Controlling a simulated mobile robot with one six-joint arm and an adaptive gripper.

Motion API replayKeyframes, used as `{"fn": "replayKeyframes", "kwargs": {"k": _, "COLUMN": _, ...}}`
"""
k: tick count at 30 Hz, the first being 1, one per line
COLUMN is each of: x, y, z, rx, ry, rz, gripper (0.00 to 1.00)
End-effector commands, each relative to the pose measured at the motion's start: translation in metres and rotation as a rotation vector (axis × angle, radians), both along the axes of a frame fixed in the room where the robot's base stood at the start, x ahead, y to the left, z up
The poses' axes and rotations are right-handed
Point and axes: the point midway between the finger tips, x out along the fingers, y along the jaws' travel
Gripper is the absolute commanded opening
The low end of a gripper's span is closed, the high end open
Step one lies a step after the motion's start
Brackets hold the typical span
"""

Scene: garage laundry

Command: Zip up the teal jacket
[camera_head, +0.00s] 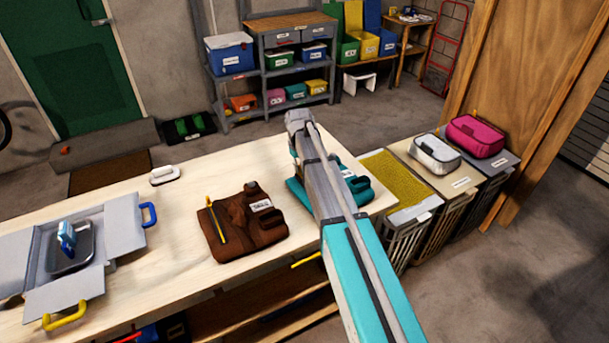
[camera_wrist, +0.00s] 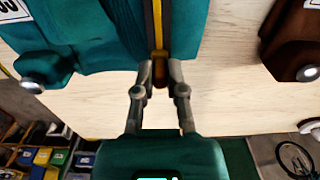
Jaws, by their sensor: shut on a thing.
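The teal jacket (camera_head: 298,190) lies folded at the right end of the table, largely hidden by my arm in the head view. In the wrist view the teal jacket (camera_wrist: 90,35) fills the upper left, with a yellow-and-dark zip strip (camera_wrist: 158,25) running down to its edge. My gripper (camera_wrist: 160,72) is at the lower end of this strip, at the jacket's edge. Its fingertips are closed around a small orange-brown zip pull (camera_wrist: 159,82). The head view hides the fingertips behind the arm.
A brown jacket (camera_head: 235,235) with a yellow zip lies left of the teal one. A white hand-sized object (camera_head: 165,175) and an open grey box (camera_head: 118,236) stand further left. Hampers (camera_head: 432,209) stand close to the table's right end, bearing white and pink bags.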

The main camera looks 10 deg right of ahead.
Motion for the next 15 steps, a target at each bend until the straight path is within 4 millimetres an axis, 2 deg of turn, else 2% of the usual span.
{"fn": "replayKeyframes", "kwargs": {"k": 10, "x": 0.0036, "y": 0.0014, "z": -0.0001, "rx": 0.002, "ry": -0.003, "rz": 0.001, "gripper": 0.0}}
{"fn": "replayKeyframes", "kwargs": {"k": 11, "x": 0.0036, "y": 0.0014, "z": -0.0001, "rx": 0.002, "ry": -0.003, "rz": 0.001, "gripper": 0.19}}
{"fn": "replayKeyframes", "kwargs": {"k": 15, "x": 0.0035, "y": 0.0011, "z": -0.0001, "rx": 0.001, "ry": -0.002, "rz": 0.0, "gripper": 0.45}}
